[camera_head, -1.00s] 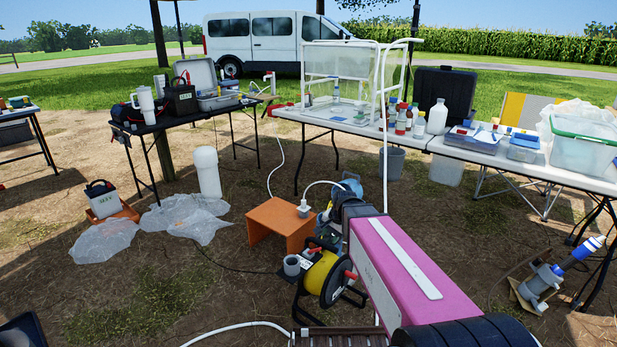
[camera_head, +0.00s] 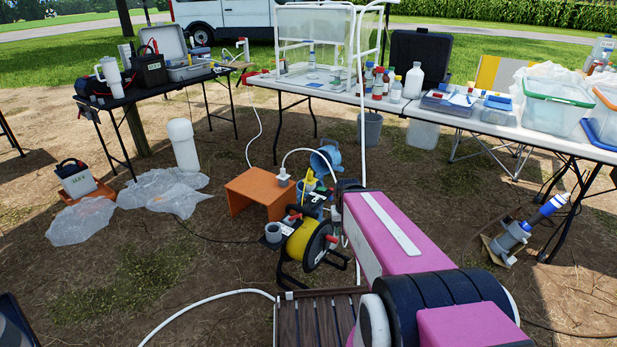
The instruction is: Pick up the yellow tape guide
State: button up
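A small upright yellow piece (camera_head: 305,186) shows beside the orange stand, behind the reel; it may be the yellow tape guide, but it is too small to be sure. A reel with a yellow drum (camera_head: 309,243) and black frame stands on the ground left of my pink arm. My arm reaches from the lower right toward the ground equipment and ends in a dark part near the blue items. The fingers of my gripper cannot be made out; my own arm hides that area.
An orange stand (camera_head: 257,191) with a white hose is left of the reel. A slatted wooden surface (camera_head: 314,318) lies in front. A white table (camera_head: 470,115) with bottles and bins stands behind. Plastic sheets (camera_head: 163,192) lie at left. Bare ground is open at lower left.

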aim_at(310, 180)
jog(key=k+l, duration=0.1)
jog(key=l, duration=0.75)
jog(key=i+l, duration=0.4)
jog(key=l, duration=0.2)
jog(key=i+l+u, duration=0.1)
jog(key=l, duration=0.25)
jog(key=i+l, duration=0.1)
jog(key=i, duration=0.3)
